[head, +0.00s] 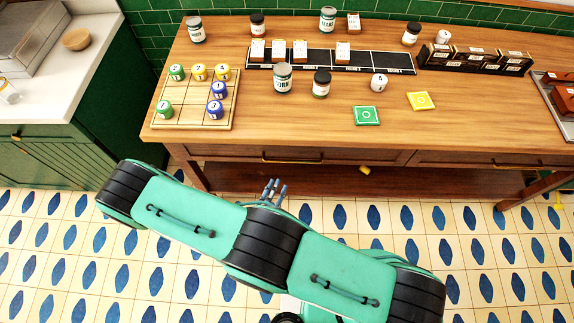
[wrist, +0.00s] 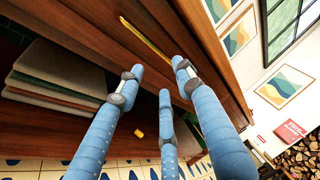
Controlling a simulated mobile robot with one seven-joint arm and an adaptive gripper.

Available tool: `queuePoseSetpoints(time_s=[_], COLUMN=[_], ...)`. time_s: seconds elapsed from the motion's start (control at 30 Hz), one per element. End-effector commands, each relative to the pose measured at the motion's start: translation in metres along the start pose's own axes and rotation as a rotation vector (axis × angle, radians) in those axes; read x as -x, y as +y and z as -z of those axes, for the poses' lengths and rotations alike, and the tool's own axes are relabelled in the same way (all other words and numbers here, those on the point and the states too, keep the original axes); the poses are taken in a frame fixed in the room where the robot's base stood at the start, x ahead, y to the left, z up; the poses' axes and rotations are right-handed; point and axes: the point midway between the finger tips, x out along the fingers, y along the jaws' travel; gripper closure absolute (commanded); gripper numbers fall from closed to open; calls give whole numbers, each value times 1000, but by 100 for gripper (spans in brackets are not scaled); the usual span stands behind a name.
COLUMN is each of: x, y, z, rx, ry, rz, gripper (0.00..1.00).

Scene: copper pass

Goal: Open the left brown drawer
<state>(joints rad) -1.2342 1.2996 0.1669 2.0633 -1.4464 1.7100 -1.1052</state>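The left brown drawer (head: 230,154) is in the wooden table's front, below the top, and looks shut. Its thin brass bar handle (head: 293,159) runs along the front. In the wrist view the brass handle (wrist: 145,38) slants across the brown drawer front beyond the fingertips. My gripper (head: 274,187) is just below and left of the handle in the head view. In the wrist view its blue fingers (wrist: 157,78) are spread, with nothing between them. They look apart from the handle.
A second drawer (head: 480,160) is at right. The tabletop (head: 300,125) carries jars, a grid board (head: 190,115), a black rack (head: 375,62) and tiles. A lower shelf (head: 330,181) lies under the drawers. A green cabinet (head: 50,155) stands left. The tiled floor in front is clear.

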Motion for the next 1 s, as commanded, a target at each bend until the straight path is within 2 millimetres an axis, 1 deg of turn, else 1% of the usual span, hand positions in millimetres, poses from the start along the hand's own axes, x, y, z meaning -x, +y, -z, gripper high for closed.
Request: queuePoseSetpoints(time_s=[0.1, 0.7, 0.8, 1.0], x=[-13, -76, -84, -95], y=[1, 1, 1, 0], z=[1, 1, 1, 1], rx=[0, 0, 0, 0], ry=[3, 3, 3, 1], rz=[0, 0, -1, 0], gripper=[64, 64, 64, 64])
